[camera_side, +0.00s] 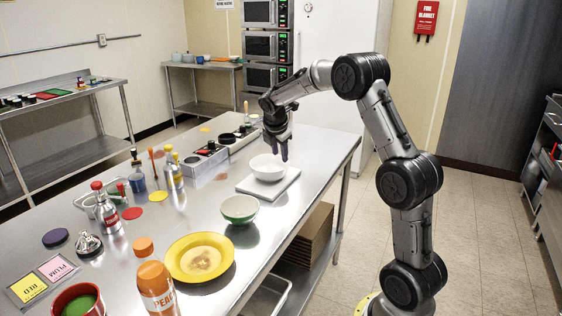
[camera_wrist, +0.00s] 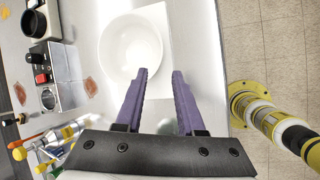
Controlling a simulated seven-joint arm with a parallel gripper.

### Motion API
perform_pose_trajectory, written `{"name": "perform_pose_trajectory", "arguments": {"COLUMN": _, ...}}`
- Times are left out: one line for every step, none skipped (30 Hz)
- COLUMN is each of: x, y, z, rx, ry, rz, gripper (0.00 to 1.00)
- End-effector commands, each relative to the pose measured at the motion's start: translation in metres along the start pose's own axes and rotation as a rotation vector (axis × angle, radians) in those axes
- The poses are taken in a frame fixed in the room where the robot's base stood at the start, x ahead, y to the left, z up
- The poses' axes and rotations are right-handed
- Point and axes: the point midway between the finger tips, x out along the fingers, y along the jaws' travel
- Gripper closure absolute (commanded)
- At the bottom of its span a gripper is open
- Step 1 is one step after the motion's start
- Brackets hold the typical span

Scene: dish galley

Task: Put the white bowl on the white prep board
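The white bowl (camera_side: 268,167) sits on the white prep board (camera_side: 287,183) on the steel table. In the wrist view the bowl (camera_wrist: 128,50) rests on the board (camera_wrist: 207,78), which extends beyond it on the right. My gripper (camera_side: 278,150) is above the bowl, near its right rim in the side view. In the wrist view its two purple fingers (camera_wrist: 160,72) are apart with nothing between them, and the left fingertip overlaps the bowl's rim in the picture. I cannot tell whether a finger touches the bowl.
A green-and-white bowl (camera_side: 239,208) and a yellow plate (camera_side: 200,257) stand nearer on the table. An orange bottle (camera_side: 156,284) is at the front. Several bottles and a control box (camera_side: 204,160) are to the left. The table's right edge is close to the board.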

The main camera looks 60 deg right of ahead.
Motion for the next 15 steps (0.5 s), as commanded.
{"name": "perform_pose_trajectory", "arguments": {"x": -0.005, "y": 0.000, "z": 0.000, "rx": 0.000, "ry": 0.000, "rz": 0.002, "gripper": 0.62}}
{"name": "perform_pose_trajectory", "arguments": {"x": -0.007, "y": 0.000, "z": 0.000, "rx": 0.000, "ry": 0.000, "rz": 0.001, "gripper": 0.62}}
{"name": "perform_pose_trajectory", "arguments": {"x": -0.010, "y": 0.000, "z": 0.000, "rx": 0.001, "ry": 0.001, "rz": 0.000, "gripper": 0.62}}
{"name": "perform_pose_trajectory", "arguments": {"x": -0.013, "y": -0.001, "z": -0.001, "rx": 0.006, "ry": 0.002, "rz": 0.001, "gripper": 0.62}}
{"name": "perform_pose_trajectory", "arguments": {"x": -0.017, "y": -0.001, "z": -0.002, "rx": 0.014, "ry": 0.004, "rz": 0.005, "gripper": 0.62}}
{"name": "perform_pose_trajectory", "arguments": {"x": -0.025, "y": -0.003, "z": -0.005, "rx": 0.034, "ry": 0.010, "rz": 0.011, "gripper": 0.62}}
{"name": "perform_pose_trajectory", "arguments": {"x": -0.033, "y": -0.005, "z": -0.009, "rx": 0.056, "ry": 0.017, "rz": 0.017, "gripper": 0.62}}
{"name": "perform_pose_trajectory", "arguments": {"x": -0.043, "y": -0.008, "z": -0.013, "rx": 0.087, "ry": 0.027, "rz": 0.025, "gripper": 0.62}}
{"name": "perform_pose_trajectory", "arguments": {"x": -0.059, "y": -0.014, "z": -0.020, "rx": 0.136, "ry": 0.043, "rz": 0.034, "gripper": 0.62}}
{"name": "perform_pose_trajectory", "arguments": {"x": -0.072, "y": -0.020, "z": -0.027, "rx": 0.182, "ry": 0.059, "rz": 0.043, "gripper": 0.62}}
{"name": "perform_pose_trajectory", "arguments": {"x": -0.086, "y": -0.028, "z": -0.034, "rx": 0.232, "ry": 0.076, "rz": 0.050, "gripper": 0.62}}
{"name": "perform_pose_trajectory", "arguments": {"x": -0.106, "y": -0.040, "z": -0.045, "rx": 0.306, "ry": 0.105, "rz": 0.058, "gripper": 0.62}}
{"name": "perform_pose_trajectory", "arguments": {"x": -0.120, "y": -0.050, "z": -0.053, "rx": 0.363, "ry": 0.128, "rz": 0.063, "gripper": 0.62}}
{"name": "perform_pose_trajectory", "arguments": {"x": -0.134, "y": -0.062, "z": -0.061, "rx": 0.422, "ry": 0.152, "rz": 0.065, "gripper": 0.62}}
{"name": "perform_pose_trajectory", "arguments": {"x": -0.151, "y": -0.077, "z": -0.071, "rx": 0.501, "ry": 0.186, "rz": 0.065, "gripper": 0.62}}
